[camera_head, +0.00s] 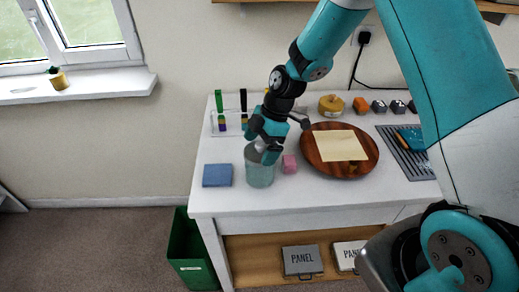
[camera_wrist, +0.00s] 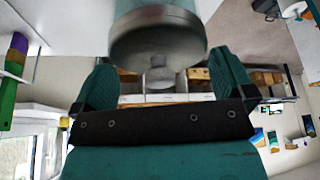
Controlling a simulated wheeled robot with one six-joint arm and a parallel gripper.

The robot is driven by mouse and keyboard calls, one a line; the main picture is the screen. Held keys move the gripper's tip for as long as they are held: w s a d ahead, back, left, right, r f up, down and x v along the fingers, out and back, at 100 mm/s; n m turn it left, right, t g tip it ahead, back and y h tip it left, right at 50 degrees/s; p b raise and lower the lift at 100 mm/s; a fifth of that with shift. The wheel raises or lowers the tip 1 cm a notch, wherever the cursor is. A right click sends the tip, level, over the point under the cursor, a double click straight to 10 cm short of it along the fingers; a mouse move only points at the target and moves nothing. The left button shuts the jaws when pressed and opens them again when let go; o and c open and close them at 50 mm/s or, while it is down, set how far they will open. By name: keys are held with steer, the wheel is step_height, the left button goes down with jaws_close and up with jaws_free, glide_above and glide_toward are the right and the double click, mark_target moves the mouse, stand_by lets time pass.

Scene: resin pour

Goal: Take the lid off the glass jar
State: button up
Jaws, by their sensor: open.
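The glass jar (camera_head: 260,172), a pale teal cylinder, stands upright on the white table near its front left part. In the wrist view its body (camera_wrist: 158,6) is at the top edge, blurred and upside down. The grey lid (camera_wrist: 155,42) sits on the jar, with a small round knob (camera_wrist: 160,76) on it. My gripper (camera_head: 268,152) is over the jar's top in the head view and hides most of the lid there. In the wrist view my gripper (camera_wrist: 163,82) is open, with one finger on each side of the knob. I cannot tell whether either finger touches it.
A round wooden tray (camera_head: 367,165) with a pale sheet stands further right. A rack with coloured pieces (camera_head: 220,122) is behind. A green bin (camera_head: 190,252) stands on the floor.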

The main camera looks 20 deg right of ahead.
steer(key=c, duration=0.6)
steer(key=shift+r, duration=0.1)
